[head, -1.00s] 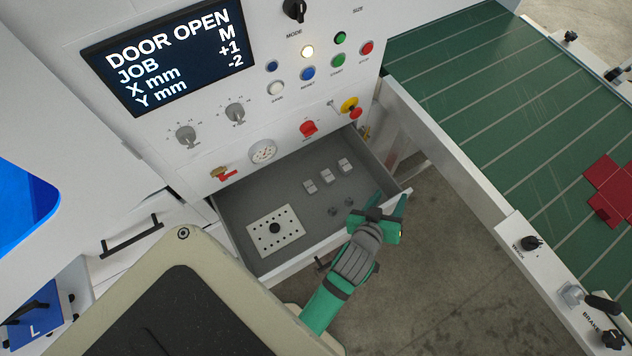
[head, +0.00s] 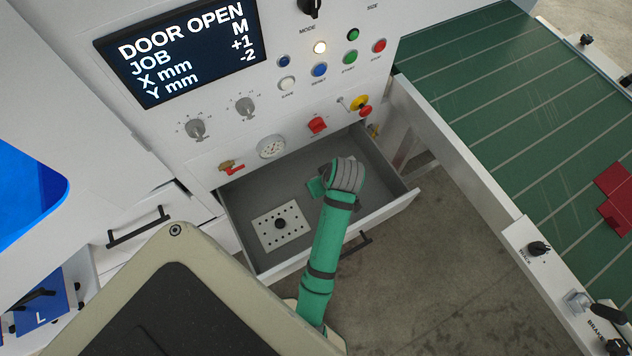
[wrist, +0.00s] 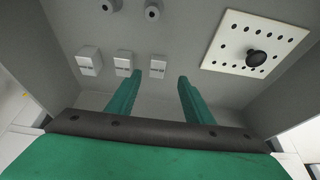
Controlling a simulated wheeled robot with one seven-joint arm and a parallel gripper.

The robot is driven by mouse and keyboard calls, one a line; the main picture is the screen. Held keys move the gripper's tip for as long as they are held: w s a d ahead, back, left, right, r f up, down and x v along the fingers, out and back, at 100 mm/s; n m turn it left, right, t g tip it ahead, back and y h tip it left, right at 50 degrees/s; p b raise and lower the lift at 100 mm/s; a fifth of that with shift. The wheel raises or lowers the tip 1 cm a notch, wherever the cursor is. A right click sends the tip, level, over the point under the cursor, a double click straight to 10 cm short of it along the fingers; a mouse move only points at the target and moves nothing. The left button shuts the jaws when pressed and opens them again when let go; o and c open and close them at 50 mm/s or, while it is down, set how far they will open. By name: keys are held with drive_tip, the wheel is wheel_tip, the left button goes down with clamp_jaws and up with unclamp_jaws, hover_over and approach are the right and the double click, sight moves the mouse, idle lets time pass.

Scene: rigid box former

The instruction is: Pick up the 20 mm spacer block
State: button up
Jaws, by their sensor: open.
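Three light grey blocks stand in a row in the open drawer: one at left (wrist: 88,62), one in the middle (wrist: 123,62) and one at right (wrist: 157,66) of the row in the wrist view. Their markings are too small to read, so I cannot tell which is the 20 mm spacer block. My gripper (wrist: 160,82) is open with nothing between its fingers. In the wrist view the right block shows just beyond the gap, near the left finger. In the head view my gripper (head: 318,187) is over the drawer and my arm hides the blocks.
The grey drawer (head: 240,210) also holds a white perforated plate with a black knob (wrist: 262,57) and two small round grey parts (wrist: 110,6). Drawer walls surround the gripper. The machine's control panel (head: 215,150) rises behind, and a green table (head: 480,90) lies to the right.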

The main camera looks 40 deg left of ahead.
drive_tip(key=shift+w+x, duration=0.2)
drive_tip(key=shift+x, duration=1.6)
drive_tip(key=shift+w+x, duration=0.15)
drive_tip(key=shift+x, duration=1.6)
drive_tip(key=shift+a+r, duration=0.1)
drive_tip(key=shift+a, duration=0.1)
drive_tip(key=c, duration=1.2)
